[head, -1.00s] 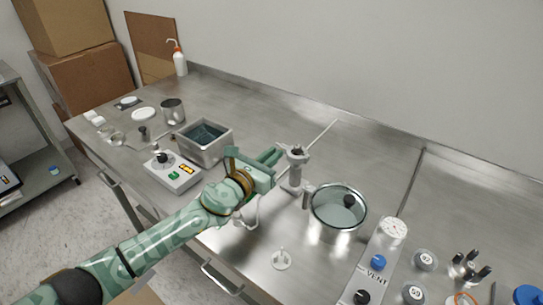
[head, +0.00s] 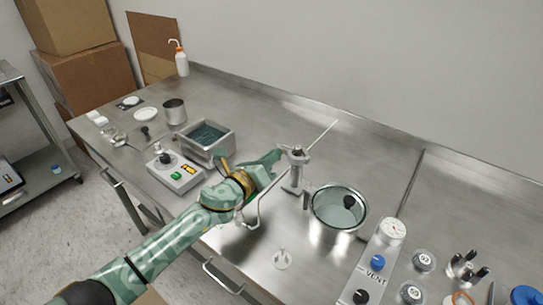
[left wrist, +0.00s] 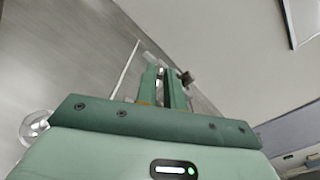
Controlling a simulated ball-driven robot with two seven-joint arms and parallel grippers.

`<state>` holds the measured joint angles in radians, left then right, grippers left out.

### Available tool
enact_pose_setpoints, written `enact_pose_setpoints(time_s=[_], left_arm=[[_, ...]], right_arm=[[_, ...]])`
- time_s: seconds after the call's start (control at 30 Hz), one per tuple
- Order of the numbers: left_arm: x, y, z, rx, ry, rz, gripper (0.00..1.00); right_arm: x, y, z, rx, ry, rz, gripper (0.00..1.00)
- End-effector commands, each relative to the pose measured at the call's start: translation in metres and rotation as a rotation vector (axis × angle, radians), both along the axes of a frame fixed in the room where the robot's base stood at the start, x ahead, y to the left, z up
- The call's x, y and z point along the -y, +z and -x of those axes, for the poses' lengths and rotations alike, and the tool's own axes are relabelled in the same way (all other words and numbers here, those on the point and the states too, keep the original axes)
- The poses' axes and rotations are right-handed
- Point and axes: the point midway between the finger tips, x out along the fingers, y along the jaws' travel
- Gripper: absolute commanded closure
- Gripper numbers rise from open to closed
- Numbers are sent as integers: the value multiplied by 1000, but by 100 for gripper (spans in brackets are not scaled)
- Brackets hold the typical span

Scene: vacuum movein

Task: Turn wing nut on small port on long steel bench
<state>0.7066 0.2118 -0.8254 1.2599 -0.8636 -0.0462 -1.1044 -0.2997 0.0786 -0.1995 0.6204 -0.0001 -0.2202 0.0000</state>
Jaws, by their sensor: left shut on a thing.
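The small port (head: 292,178) is a grey metal fitting standing upright on the long steel bench (head: 330,145), with a clamp around its top. The wing nut is too small and too covered to make out clearly at the clamp's left side. My left gripper (head: 280,156) reaches in from the left, its fingertips at the clamp and shut on the wing nut. In the left wrist view the two green fingers (left wrist: 164,84) stand close together, with a small part of the fitting at their tips. My right gripper is not in view.
A steel pot with a glass lid (head: 340,208) stands just right of the port. A grey bath (head: 206,140) and a control box (head: 176,172) stand left of the arm. The bench behind the port is clear.

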Motion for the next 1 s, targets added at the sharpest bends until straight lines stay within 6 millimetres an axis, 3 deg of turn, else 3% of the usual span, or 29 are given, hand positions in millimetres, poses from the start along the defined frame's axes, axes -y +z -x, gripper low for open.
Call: enact_pose_setpoints(time_s=[0.57,0.6,1.0], left_arm=[[0,-2,0,-24,1,30,100],[0,-2,0,-24,1,30,82],[-6,-1,6,-24,1,30,81]], right_arm=[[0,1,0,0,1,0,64],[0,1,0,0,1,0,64],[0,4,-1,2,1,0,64]])
